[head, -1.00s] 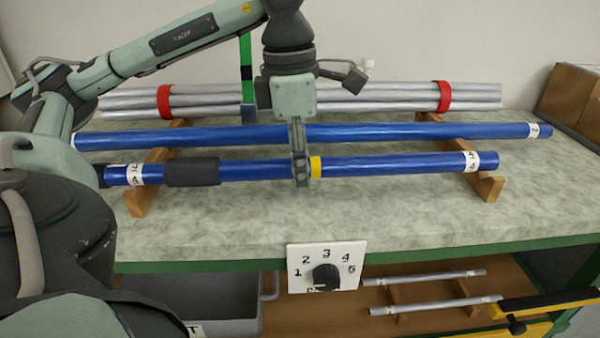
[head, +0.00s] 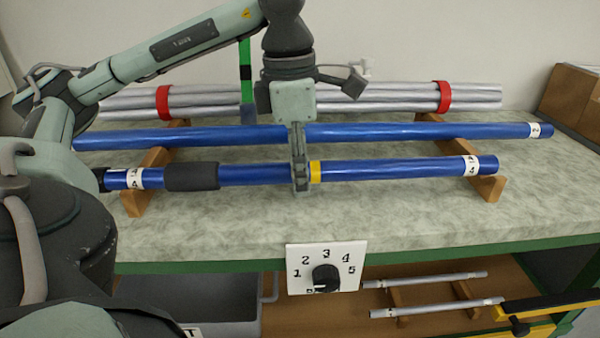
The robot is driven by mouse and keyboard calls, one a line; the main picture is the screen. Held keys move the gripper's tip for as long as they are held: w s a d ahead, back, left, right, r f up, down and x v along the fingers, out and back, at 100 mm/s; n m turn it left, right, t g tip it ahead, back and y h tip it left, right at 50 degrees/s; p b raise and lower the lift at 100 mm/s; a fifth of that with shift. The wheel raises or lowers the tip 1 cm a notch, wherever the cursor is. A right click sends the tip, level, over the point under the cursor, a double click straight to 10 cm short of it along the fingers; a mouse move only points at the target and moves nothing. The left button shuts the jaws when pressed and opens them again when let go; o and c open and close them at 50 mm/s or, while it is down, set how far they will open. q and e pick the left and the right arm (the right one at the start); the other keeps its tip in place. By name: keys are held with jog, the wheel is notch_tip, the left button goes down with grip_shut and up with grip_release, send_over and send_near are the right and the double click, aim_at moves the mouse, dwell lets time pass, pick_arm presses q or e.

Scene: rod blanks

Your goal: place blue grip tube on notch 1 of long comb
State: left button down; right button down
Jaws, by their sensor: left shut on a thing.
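The blue grip tube (head: 250,174) lies level across the front of the bench, with a black grip sleeve (head: 192,177), a yellow band (head: 315,172) and white labels marked 4 near both ends. My left gripper (head: 301,184) points down and is shut on it just left of the yellow band. The long comb shows as two wooden supports, left (head: 135,204) and right (head: 489,187). The tube is over their front parts; I cannot tell whether it touches them. The gripper hides a short piece of the tube. My right gripper is out of view.
A longer blue tube (head: 400,131) lies behind on the supports. Silver rods (head: 340,97) with red bands lie at the back. A numbered dial (head: 326,277) is at the bench front. The bench top before the tube is clear.

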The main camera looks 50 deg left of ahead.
pick_arm(q)
jog(key=c, duration=1.7)
grip_release()
jog(key=shift+f, duration=0.1)
jog(key=shift+c, duration=0.2)
jog(key=o, duration=0.5)
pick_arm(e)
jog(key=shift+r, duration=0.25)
pick_arm(q)
jog(key=shift+r, duration=0.3)
jog(key=shift+r+p, duration=0.8)
jog(key=r, duration=0.3)
jog(key=r+p, duration=0.1)
jog(key=r, duration=0.2)
jog(key=shift+s+a+r, duration=0.15)
jog(key=shift+s, duration=0.05)
jog(key=shift+s+a+r+p, duration=0.15)
jog(key=shift+r+p, duration=1.85)
jog(key=shift+r, duration=0.35)
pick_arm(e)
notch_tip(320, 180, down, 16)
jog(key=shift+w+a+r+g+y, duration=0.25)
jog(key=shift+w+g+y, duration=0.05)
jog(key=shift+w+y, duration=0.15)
